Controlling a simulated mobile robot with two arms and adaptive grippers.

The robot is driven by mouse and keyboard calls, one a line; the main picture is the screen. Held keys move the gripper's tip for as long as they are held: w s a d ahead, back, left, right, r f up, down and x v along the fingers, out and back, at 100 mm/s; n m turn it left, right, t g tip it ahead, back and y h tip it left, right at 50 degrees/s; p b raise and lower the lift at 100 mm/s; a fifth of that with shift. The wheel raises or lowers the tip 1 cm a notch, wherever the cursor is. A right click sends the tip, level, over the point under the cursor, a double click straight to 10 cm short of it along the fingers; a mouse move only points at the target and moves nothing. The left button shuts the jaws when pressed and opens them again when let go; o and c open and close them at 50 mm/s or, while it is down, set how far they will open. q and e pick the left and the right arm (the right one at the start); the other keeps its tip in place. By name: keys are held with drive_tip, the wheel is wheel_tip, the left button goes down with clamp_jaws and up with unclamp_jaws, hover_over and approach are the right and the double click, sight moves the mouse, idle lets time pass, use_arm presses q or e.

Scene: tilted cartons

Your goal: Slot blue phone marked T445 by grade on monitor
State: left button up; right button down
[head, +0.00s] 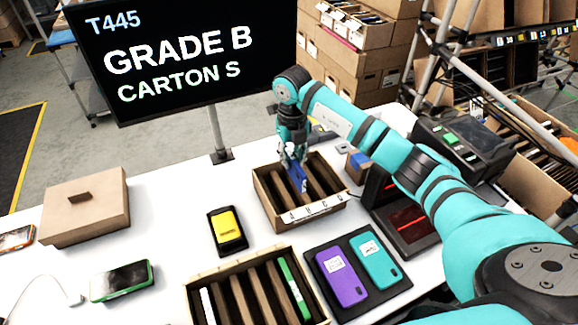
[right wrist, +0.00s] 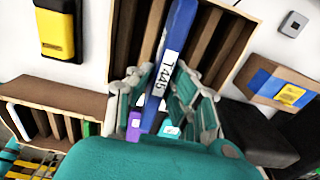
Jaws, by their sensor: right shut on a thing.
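The monitor (head: 180,50) reads T445, GRADE B, CARTON S. My right gripper (head: 293,155) is shut on the blue phone (head: 298,178), over the small lettered carton (head: 268,208). In the right wrist view the blue phone (right wrist: 178,40) stands on edge between the fingers (right wrist: 165,105), its white T445 label facing the camera. It lines up with the gaps between the carton's dividers (right wrist: 203,42). How deep it sits, and in which slot, I cannot tell. The carton's front letters are small; the gripper and phone hide part of its inside. My left gripper is out of view.
A second slotted carton (head: 190,282) in front holds a green and a white phone. Purple (head: 340,277) and teal (head: 375,261) phones lie on a dark mat beside it. A yellow phone (head: 227,231), a closed brown box (head: 85,207) and a black scanner stand (head: 408,215) are nearby.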

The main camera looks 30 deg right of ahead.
drive_tip(key=shift+w, duration=0.2)
drive_tip(key=shift+s+d+f+b, duration=0.1)
drive_tip(key=shift+d+f+b, duration=0.05)
drive_tip(key=shift+f+b, duration=0.25)
drive_tip(key=shift+f, duration=0.3)
drive_tip(key=shift+f+b, duration=1.1)
drive_tip(key=shift+f, duration=0.35)
use_arm(q)
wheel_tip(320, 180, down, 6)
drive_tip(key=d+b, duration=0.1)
drive_tip(key=b, duration=0.2)
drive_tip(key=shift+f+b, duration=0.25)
drive_tip(key=shift+b, duration=0.05)
use_arm(e)
drive_tip(key=shift+f, duration=2.65)
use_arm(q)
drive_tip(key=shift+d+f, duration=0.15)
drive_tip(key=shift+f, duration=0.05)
use_arm(e)
drive_tip(key=shift+f, duration=0.3)
drive_tip(key=c, duration=1.2)
unclamp_jaws()
